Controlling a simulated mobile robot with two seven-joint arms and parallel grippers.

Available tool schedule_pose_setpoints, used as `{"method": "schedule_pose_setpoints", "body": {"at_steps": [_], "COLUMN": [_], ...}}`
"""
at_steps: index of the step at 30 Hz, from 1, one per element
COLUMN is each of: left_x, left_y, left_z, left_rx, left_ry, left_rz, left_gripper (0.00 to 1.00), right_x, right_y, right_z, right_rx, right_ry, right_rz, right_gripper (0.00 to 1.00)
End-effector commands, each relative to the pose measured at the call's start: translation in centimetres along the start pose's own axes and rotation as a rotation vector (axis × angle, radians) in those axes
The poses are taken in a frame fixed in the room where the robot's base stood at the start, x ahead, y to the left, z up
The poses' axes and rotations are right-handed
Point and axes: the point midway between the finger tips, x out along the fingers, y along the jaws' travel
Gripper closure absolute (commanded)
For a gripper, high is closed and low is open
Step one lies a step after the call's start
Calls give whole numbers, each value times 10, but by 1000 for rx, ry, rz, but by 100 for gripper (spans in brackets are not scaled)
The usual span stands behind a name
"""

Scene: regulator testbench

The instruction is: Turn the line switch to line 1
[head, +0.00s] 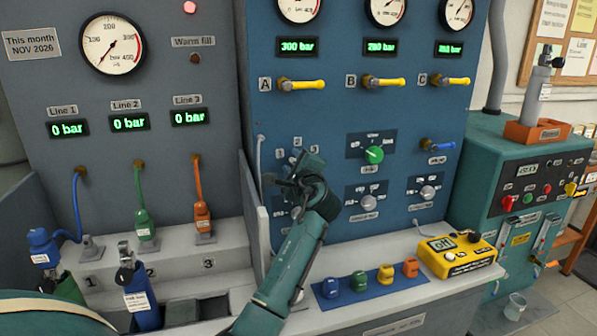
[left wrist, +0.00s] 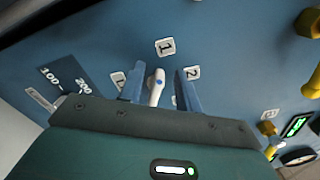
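The line switch (left wrist: 157,86) shows in the left wrist view as a pale lever with a blue dot near its tip. Its tip points up in that picture, towards the label 1 (left wrist: 165,46). The label 2 (left wrist: 192,72) is to the right; another label at the left is partly hidden. My left gripper (left wrist: 160,84) is open, with one finger on each side of the lever. A gap shows at the right finger; I cannot tell whether the left finger touches. In the head view my left gripper (head: 296,178) is at the blue panel and hides the switch. My right gripper is not in view.
Knobs (head: 368,203) and a green knob (head: 374,155) are right of my gripper. A grey partition (head: 254,215) stands at its left. Below are several coloured caps (head: 359,281) on a blue mat and a yellow meter (head: 456,254). Yellow-handled valves (head: 300,85) are above.

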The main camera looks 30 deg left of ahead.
Motion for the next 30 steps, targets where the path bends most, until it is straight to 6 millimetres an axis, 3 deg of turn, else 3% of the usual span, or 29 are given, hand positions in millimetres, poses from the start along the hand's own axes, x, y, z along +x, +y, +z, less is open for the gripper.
{"method": "schedule_pose_setpoints", "body": {"at_steps": [12,18,30], "left_x": [-84,-116,-128], "left_y": [2,1,1], "left_z": [-2,-2,0], "left_rx": [-1,0,0], "left_ry": [4,4,1], "left_rz": [1,2,2], "left_gripper": [66,66,66], "right_x": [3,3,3], "right_y": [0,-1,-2], "right_z": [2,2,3], "right_rx": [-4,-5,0], "right_ry": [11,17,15], "right_rz": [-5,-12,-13], "right_gripper": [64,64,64]}}
